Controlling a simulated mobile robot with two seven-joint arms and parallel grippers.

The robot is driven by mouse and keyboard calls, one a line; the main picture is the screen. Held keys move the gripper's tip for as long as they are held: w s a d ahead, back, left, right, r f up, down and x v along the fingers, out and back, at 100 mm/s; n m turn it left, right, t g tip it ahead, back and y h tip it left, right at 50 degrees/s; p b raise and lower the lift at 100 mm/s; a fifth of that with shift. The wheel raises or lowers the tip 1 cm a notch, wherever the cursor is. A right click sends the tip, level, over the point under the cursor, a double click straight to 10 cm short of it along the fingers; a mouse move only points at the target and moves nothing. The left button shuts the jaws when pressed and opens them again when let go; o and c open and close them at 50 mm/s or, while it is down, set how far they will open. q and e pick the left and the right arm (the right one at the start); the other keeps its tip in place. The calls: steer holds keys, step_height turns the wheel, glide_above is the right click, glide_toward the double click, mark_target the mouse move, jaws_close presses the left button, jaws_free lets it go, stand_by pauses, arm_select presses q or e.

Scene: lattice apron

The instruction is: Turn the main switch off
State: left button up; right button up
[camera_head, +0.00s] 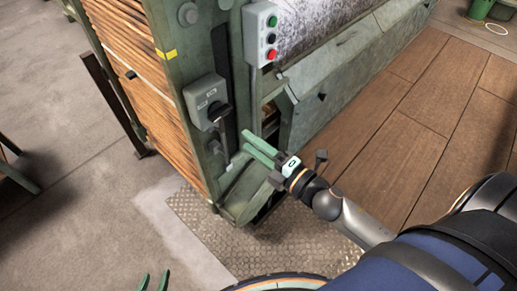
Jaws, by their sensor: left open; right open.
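The main switch (204,93) is a grey box with a black rotary handle (219,112) on the green machine post. Small white labels show on its face, too small to read. The handle's exact setting is hard to tell. My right gripper (244,140) has green fingers, open and empty, pointing left below and to the right of the switch. It looks apart from the handle. My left gripper (154,281) shows only as two green fingertips, apart and empty, at the bottom edge; the rest is out of frame.
The green machine (345,75) fills the top middle. A metal floor plate (205,235) lies below. Grey floor on the left is mostly free; wooden flooring (435,110) lies right.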

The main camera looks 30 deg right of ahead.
steer(key=shift+v, duration=0.9)
steer(key=s+a+f+m+g+h+p, duration=0.2)
steer(key=s+f+m+g+p, duration=0.6)
steer(key=m, duration=1.2)
steer(key=s+f+h+p, duration=0.1)
steer(key=s+f, duration=0.3)
steer(key=shift+s+f+h, duration=0.15)
steer(key=shift+f+h, duration=0.25)
steer(key=shift+d, duration=0.1)
